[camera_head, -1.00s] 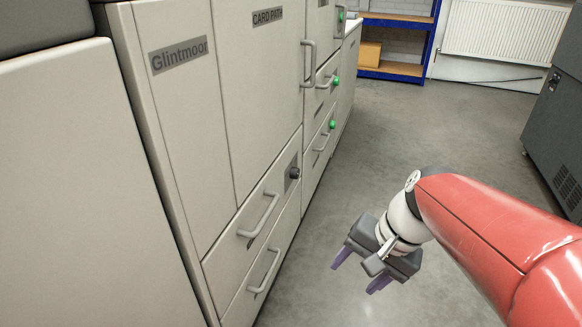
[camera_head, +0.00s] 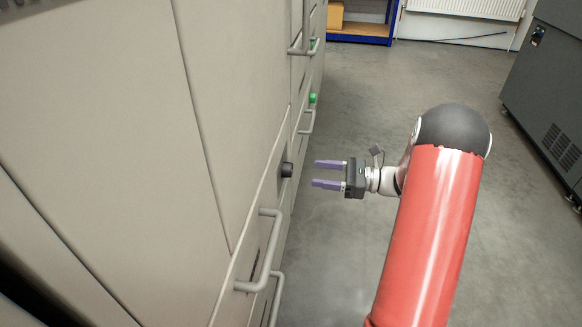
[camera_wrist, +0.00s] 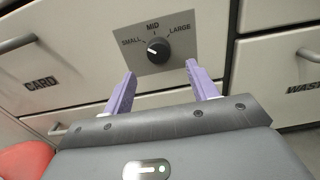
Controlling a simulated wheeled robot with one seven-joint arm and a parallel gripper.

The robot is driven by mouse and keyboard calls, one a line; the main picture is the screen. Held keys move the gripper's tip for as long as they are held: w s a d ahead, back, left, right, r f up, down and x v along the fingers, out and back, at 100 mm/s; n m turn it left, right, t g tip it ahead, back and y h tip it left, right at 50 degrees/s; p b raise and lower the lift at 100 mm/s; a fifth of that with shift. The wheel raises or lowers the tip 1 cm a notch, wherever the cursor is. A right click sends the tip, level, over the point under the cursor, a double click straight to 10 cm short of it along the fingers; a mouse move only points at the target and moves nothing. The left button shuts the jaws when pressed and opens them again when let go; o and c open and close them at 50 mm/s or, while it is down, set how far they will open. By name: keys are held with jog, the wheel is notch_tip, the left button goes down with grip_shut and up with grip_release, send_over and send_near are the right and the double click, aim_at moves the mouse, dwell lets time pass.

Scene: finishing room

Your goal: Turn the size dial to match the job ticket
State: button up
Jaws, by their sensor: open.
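The size dial (camera_wrist: 158,50) is a black round knob on a grey plate marked SMALL, MID and LARGE in the wrist view. Its white mark appears to point left, toward SMALL. In the head view the dial (camera_head: 287,170) sticks out from a drawer front of the cabinet. My gripper (camera_head: 316,174) is open and level, its purple fingers pointing at the dial with a small gap between. In the wrist view my gripper (camera_wrist: 160,70) has its fingertips either side of and below the dial, not touching it. I see no job ticket.
A bar handle (camera_head: 268,240) juts out nearer than the dial, and another handle (camera_head: 308,122) lies beyond it. A green button (camera_head: 313,98) is farther along. A dark machine (camera_head: 545,90) stands at the right. The grey floor between is clear.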

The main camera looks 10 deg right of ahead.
aim_at(288, 170)
jog(key=x, duration=0.7)
jog(key=shift+b, duration=0.35)
jog(key=shift+s, duration=0.1)
jog(key=c, duration=1)
jog(key=shift+r, duration=0.15)
